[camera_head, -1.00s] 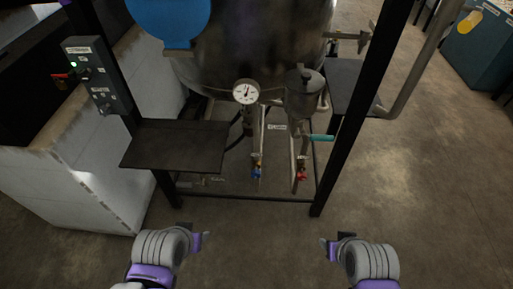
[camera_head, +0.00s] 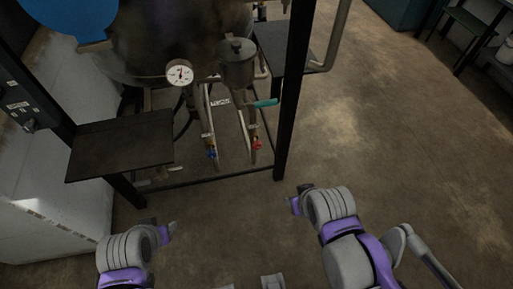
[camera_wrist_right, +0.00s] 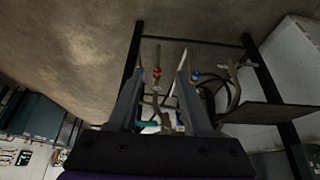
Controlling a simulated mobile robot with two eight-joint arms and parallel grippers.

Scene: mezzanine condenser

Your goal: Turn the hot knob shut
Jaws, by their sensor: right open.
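A small red knob (camera_head: 258,145) sits low on a pipe under the large tank, inside the black frame. A blue knob (camera_head: 211,153) sits on the pipe to its left. In the right wrist view the red knob (camera_wrist_right: 157,72) shows between my open fingers, well beyond them, with the blue knob (camera_wrist_right: 194,75) to its right. My right gripper (camera_head: 293,202) is open and empty, outside the frame and apart from both knobs. My left gripper (camera_head: 169,232) is low at the left, apart from the knobs; its finger gap is too small to read.
A dial gauge (camera_head: 180,73), a grey canister (camera_head: 238,65) and a teal handle (camera_head: 266,103) are above the knobs. A black shelf (camera_head: 122,143) juts out at left. A black post (camera_head: 293,95) stands right of the red knob.

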